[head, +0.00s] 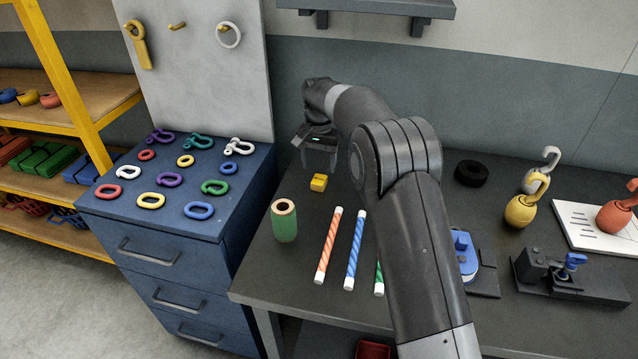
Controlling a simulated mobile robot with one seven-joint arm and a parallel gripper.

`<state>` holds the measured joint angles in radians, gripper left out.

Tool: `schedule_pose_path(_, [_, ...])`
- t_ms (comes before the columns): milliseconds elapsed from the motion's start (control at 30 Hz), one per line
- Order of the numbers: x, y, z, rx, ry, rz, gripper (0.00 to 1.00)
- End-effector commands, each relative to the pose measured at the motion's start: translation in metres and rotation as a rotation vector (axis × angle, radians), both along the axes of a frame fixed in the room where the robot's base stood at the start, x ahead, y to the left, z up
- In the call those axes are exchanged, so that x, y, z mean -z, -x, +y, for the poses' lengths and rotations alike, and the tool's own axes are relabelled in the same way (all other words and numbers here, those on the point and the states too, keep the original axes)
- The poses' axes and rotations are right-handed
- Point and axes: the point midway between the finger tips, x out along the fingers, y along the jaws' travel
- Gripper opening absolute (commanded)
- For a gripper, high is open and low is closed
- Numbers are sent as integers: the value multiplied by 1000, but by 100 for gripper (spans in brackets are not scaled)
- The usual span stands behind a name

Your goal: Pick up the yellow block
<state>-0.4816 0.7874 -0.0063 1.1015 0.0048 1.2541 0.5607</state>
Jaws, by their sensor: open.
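A small yellow block (318,183) lies on the dark grey workbench (262,270), towards its back left. My gripper (319,170) hangs just above and behind the block, pointing down. The jaws are open, and the block shows in front of and below them. I cannot tell the exact gap between the fingertips and the block.
A green cylinder (284,222) stands left of the block. Striped rods, orange (328,246) and blue (355,250), lie in front. A blue drawer cabinet (150,235) with rings and shackles adjoins the left. A black ring (471,173) and hooked weights (521,209) sit right.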

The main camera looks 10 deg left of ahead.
Motion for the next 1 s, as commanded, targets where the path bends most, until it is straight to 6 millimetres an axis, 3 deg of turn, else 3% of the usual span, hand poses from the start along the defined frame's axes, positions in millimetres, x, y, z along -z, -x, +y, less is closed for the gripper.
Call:
schedule_pose_path(267, [19, 0, 0, 0, 0, 0, 62])
schedule_pose_path(533, [57, -1, 0, 0, 0, 0, 62])
schedule_pose_path(767, [62, -1, 0, 0, -1, -2, 62])
schedule_pose_path(1000, [62, -1, 0, 0, -1, -1, 45])
